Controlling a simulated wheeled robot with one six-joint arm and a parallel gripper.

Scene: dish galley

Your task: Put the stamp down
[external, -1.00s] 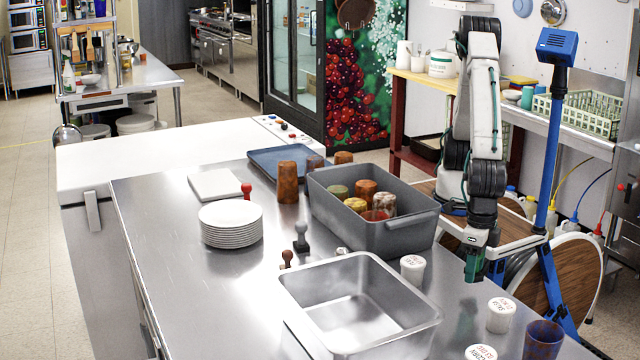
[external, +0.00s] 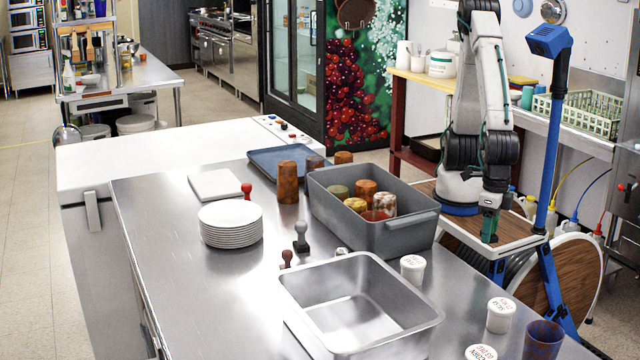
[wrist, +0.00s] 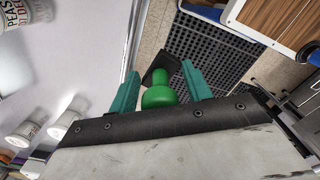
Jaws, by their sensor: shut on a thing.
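My gripper (external: 490,226) is shut on a green-handled stamp (wrist: 160,97). The stamp shows in the wrist view between the two teal fingers of my gripper (wrist: 160,72), with its dark square base pointing away from the wrist. In the external view the held stamp cannot be made out. My gripper is beyond the counter's right edge, right of the grey bin. Other stamps stand on the steel counter (external: 160,235): a red one (external: 247,190), a dark grey one (external: 301,240) and a brown one (external: 287,259).
A grey bin (external: 345,222) holds several cups. A steel basin (external: 325,325), a plate stack (external: 231,222), a white board (external: 215,184), a blue tray (external: 270,160) and labelled white tubs (external: 501,316) stand on the counter. The counter's left front is clear. A black perforated mat (wrist: 215,50) lies below my gripper.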

